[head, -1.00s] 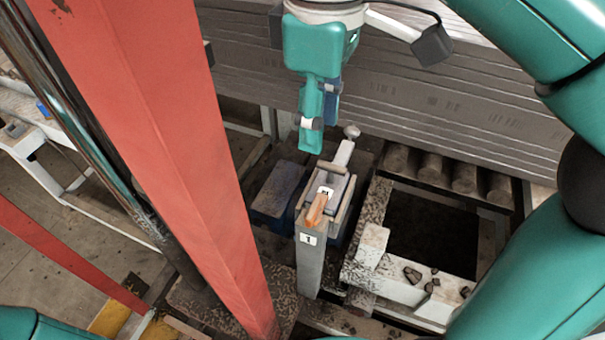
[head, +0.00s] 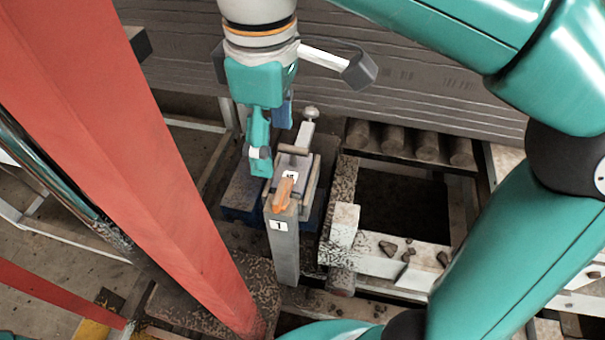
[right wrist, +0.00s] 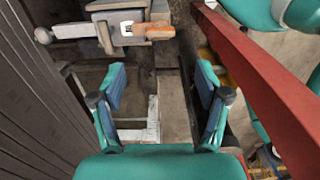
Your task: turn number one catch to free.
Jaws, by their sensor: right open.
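The number one catch stands on a grey post with a "1" label (head: 278,226). It has an orange handle (head: 283,194) at its near end, a grey body, and a bar with a round pale knob (head: 311,113) at the far end. My right gripper (head: 271,148) is open and empty, pointing down just left of the catch. In the right wrist view the open jaws (right wrist: 162,82) have nothing between them. There the orange handle (right wrist: 160,31) lies beyond the fingertips, and the knob (right wrist: 43,35) is at upper left. My left gripper is not in view.
A red beam (head: 150,170) slants down close on the left. A ribbed grey wall (head: 420,90) runs behind. Right of the post are a dark pit (head: 400,205), a row of rollers (head: 410,140) and a pale ledge with rubble (head: 395,255). A blue block (head: 240,195) sits left of the post.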

